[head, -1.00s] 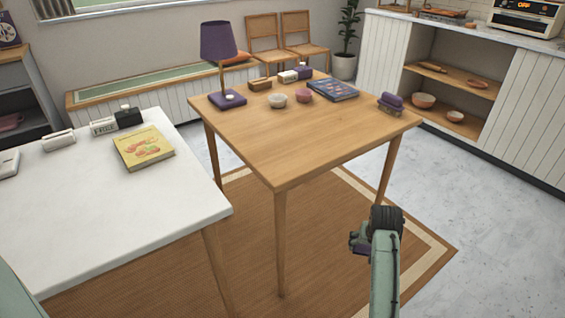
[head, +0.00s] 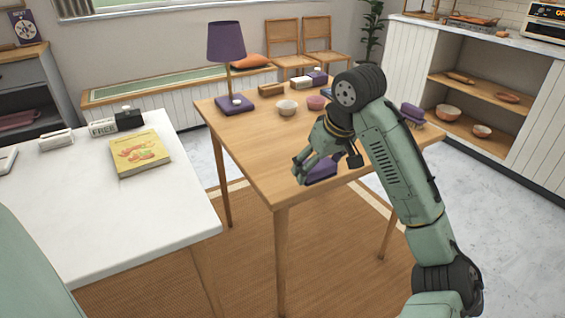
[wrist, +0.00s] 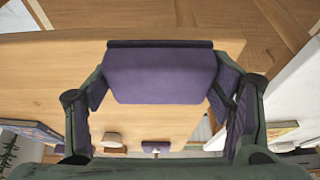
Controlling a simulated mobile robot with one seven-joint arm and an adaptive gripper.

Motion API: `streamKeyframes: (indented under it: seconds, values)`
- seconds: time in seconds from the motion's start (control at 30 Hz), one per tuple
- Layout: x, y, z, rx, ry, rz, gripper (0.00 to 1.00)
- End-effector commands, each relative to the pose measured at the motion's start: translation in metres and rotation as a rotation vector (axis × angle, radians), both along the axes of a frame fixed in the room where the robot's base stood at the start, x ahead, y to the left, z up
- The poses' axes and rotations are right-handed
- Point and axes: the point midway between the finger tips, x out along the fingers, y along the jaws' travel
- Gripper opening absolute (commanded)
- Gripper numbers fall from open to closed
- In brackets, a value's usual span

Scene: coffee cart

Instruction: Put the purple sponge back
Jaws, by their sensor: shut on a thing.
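The purple sponge (head: 322,171) is a block with a dark layer along one edge. My gripper (head: 308,172) is shut on it, over the front part of the wooden table (head: 255,150) in the head view. I cannot tell whether the sponge touches the wood. In the wrist view the sponge (wrist: 160,76) sits between the two fingers of my gripper (wrist: 160,92), with wood behind it. A purple stacked item (head: 412,114) stands at the right end of the wooden table, partly beside my arm.
A purple lamp (head: 227,45), a white bowl (head: 287,108) and a pink bowl (head: 316,102) stand on the wooden table. My arm hides most of the blue book there. A white table (head: 75,200) with a yellow book (head: 140,152) is at left. The wooden table's left front is clear.

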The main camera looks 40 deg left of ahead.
Motion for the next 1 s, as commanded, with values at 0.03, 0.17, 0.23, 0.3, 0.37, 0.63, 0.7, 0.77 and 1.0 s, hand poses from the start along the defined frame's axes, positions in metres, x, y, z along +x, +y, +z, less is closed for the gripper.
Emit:
streamKeyframes:
  seconds: [0.03,0.17,0.23,0.3,0.37,0.63,0.7,0.77,1.0]
  values:
    - [0.0,0.017,-0.001,0.002,0.004,0.006,0.48]
    - [0.005,0.05,-0.003,-0.001,0.002,0.001,0.48]
    - [0.009,0.068,-0.003,-0.001,0.001,-0.001,0.48]
    - [0.011,0.084,-0.005,-0.001,0.0,-0.001,0.48]
    - [0.012,0.096,-0.007,-0.001,0.0,-0.001,0.48]
    - [0.016,0.119,-0.011,0.001,0.0,-0.002,0.48]
    - [0.017,0.125,-0.012,0.0,0.0,-0.003,0.48]
    - [0.017,0.123,-0.024,0.0,0.002,-0.004,0.48]
    - [0.017,0.124,-0.047,0.002,-0.001,-0.003,0.48]
